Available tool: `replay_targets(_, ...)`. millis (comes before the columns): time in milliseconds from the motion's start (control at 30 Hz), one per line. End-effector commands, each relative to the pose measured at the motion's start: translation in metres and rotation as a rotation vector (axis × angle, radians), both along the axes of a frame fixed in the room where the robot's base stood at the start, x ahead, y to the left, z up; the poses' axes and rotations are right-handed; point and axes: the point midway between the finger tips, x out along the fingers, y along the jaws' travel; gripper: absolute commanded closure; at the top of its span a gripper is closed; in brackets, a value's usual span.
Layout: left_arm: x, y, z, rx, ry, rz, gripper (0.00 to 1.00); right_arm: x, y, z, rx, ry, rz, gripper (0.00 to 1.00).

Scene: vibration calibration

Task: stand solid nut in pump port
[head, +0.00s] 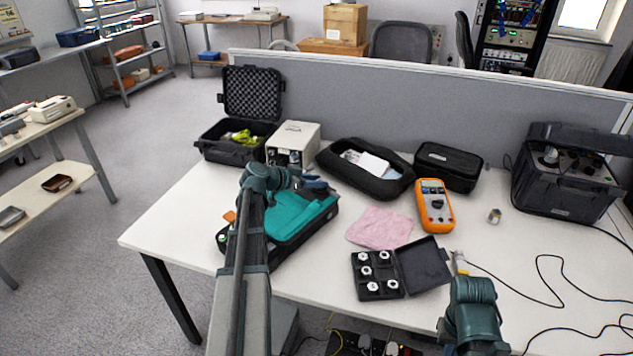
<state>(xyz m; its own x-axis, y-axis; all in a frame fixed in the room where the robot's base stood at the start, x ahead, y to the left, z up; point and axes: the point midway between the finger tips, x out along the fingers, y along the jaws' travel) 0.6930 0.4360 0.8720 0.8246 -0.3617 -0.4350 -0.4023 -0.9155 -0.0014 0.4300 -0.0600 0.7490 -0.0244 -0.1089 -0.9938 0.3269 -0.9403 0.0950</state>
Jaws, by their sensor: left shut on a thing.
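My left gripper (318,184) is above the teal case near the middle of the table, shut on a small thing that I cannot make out. A small open black box (378,293) at the table's front holds several pale hex nuts (366,270); its middle-right place looks empty. Which nut is solid is too small to tell. An open dark case (563,200) with round fittings on its panel stands at the right; I cannot tell whether the pump port is there. My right gripper (460,263) is at the front edge, right of the box lid; its jaws are unclear.
A teal case (290,222) lies below my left gripper. A beige instrument (293,140), an open black case (222,150) and a black pouch (400,185) stand behind. A pink cloth (380,227), an orange multimeter (435,206) and a metal cylinder (494,216) lie centre-right. Cables cross the right.

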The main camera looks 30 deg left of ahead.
Motion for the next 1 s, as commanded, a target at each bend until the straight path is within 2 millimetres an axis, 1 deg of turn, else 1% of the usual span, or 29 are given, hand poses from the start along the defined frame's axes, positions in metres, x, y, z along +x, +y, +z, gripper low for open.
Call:
replay_targets(600,0.0,0.0,-0.0055,0.0,0.0,0.0,1.0,0.0,0.0,-0.0054,0.0,0.0,0.0,1.0)
replay_targets(800,0.0,0.0,-0.0046,0.0,0.0,0.0,1.0,0.0,0.0,-0.0046,0.0,0.0,0.0,1.0)
replay_targets(833,0.0,0.0,-0.0046,0.0,0.0,0.0,0.59,0.0,0.0,-0.0046,0.0,0.0,0.0,1.0)
replay_targets(1000,0.0,0.0,-0.0046,0.0,0.0,0.0,0.3,0.0,0.0,-0.0046,0.0,0.0,0.0,1.0)
